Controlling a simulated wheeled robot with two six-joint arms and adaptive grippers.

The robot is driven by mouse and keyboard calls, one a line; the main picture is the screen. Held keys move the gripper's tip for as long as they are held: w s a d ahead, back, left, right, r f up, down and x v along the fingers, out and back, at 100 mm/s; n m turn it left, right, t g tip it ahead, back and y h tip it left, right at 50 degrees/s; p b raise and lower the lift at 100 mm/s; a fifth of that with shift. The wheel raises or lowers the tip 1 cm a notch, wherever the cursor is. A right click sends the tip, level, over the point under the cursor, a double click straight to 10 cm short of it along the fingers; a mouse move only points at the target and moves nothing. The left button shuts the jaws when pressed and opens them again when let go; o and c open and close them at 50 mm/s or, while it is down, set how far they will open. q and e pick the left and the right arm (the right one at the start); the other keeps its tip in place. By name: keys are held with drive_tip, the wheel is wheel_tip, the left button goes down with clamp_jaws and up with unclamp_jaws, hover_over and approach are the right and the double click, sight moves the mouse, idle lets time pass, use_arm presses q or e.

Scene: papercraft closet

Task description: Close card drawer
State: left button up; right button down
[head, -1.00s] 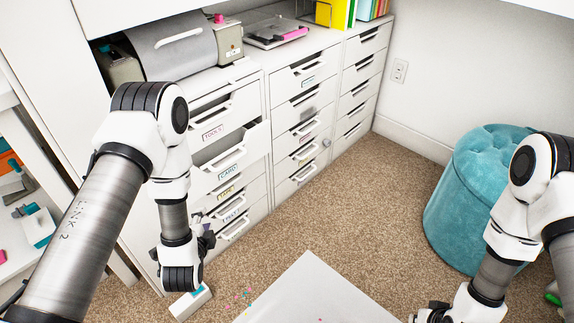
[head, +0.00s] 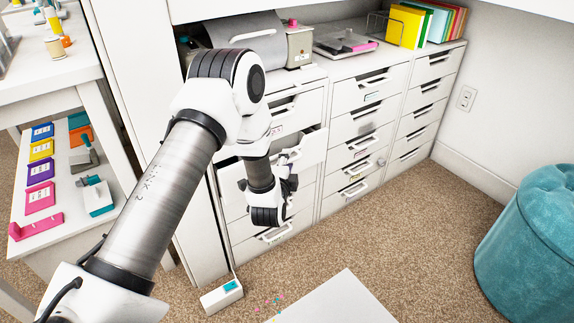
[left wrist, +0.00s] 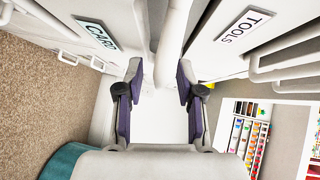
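The card drawer (head: 314,147) sticks out from the left column of the white cabinet, and my left arm partly hides its front. In the left wrist view its front carries the CARD label (left wrist: 97,36), with a white handle bar (left wrist: 173,32) beside it. My left gripper (head: 290,160) is at the drawer front. In the left wrist view my left gripper (left wrist: 158,75) is open, its two purple-padded fingers apart, with the handle bar between and ahead of them. I cannot tell whether they touch it. My right gripper is out of view.
The TOOLS drawer (left wrist: 243,27) is directly above. A teal stool (head: 535,235) stands at the right. A white box (head: 222,297) and small scraps lie on the carpet, near a white board (head: 340,302). A shelf unit (head: 60,190) stands left.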

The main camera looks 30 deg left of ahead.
sight(278, 157)
use_arm(q)
clamp_jaws()
drive_tip(key=a+p, duration=0.1)
drive_tip(key=w+a+p, duration=0.1)
drive_tip(key=a, duration=0.1)
drive_tip(key=shift+r, duration=0.2)
drive_tip(key=shift+w+a+f, duration=0.2)
drive_tip(key=shift+a+f, duration=0.05)
unclamp_jaws()
drive_tip(key=shift+d, duration=0.1)
drive_tip(key=v, duration=1.2)
